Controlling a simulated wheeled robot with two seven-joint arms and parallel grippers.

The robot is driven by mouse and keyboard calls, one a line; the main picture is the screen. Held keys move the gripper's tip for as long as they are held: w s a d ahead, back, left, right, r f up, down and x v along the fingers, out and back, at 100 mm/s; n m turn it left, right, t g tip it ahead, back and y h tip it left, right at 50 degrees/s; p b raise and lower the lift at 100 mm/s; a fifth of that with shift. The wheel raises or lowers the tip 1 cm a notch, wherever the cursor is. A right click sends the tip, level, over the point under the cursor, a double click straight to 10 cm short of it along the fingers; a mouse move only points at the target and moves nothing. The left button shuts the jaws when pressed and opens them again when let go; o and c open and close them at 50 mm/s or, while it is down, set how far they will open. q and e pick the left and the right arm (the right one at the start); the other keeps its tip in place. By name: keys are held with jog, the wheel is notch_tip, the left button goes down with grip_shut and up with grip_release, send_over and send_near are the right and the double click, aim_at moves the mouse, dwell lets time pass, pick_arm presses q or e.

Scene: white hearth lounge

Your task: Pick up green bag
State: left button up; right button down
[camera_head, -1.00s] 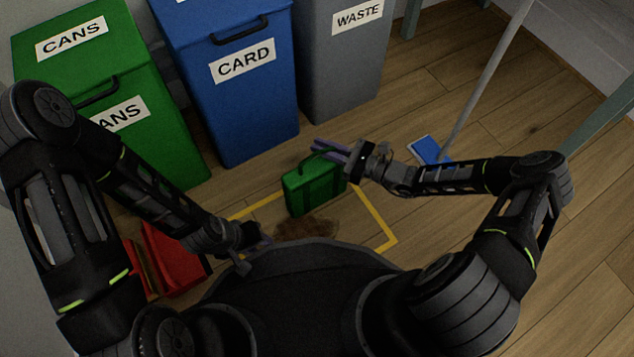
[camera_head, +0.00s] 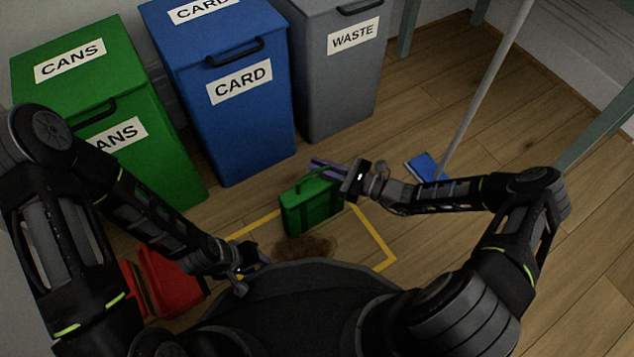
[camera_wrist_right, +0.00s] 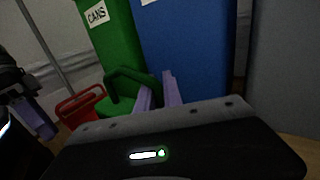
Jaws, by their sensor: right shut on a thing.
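The green bag (camera_head: 311,208) stands upright at the back edge of a yellow floor outline, with its handle on top. My right gripper (camera_head: 318,166) reaches in from the right, and its purple fingers are shut on the bag's handle. In the right wrist view the fingers (camera_wrist_right: 159,92) show beside the green handle and the bag (camera_wrist_right: 120,103). My left gripper (camera_head: 262,258) is low at the left, apart from the bag; its fingertips are partly hidden and I cannot tell its opening.
Green (camera_head: 150,150), blue (camera_head: 235,130) and grey (camera_head: 335,90) bins stand behind the bag. A red container (camera_head: 172,285) is at the left. A brown patch (camera_head: 308,245) lies in front of the bag. A blue mop head (camera_head: 424,166) with a pole is at the right.

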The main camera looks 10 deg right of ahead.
notch_tip(320, 180, up, 10)
jog(key=p, duration=0.5)
dwell(1.3)
jog(key=s+d+r, duration=0.2)
jog(key=d+r, duration=0.2)
jog(key=r, duration=0.6)
jog(key=s+d+r, duration=0.2)
jog(key=d+r, duration=0.3)
jog(key=r, duration=0.6)
jog(key=shift+s, duration=0.35)
jog(key=shift+a, duration=0.1)
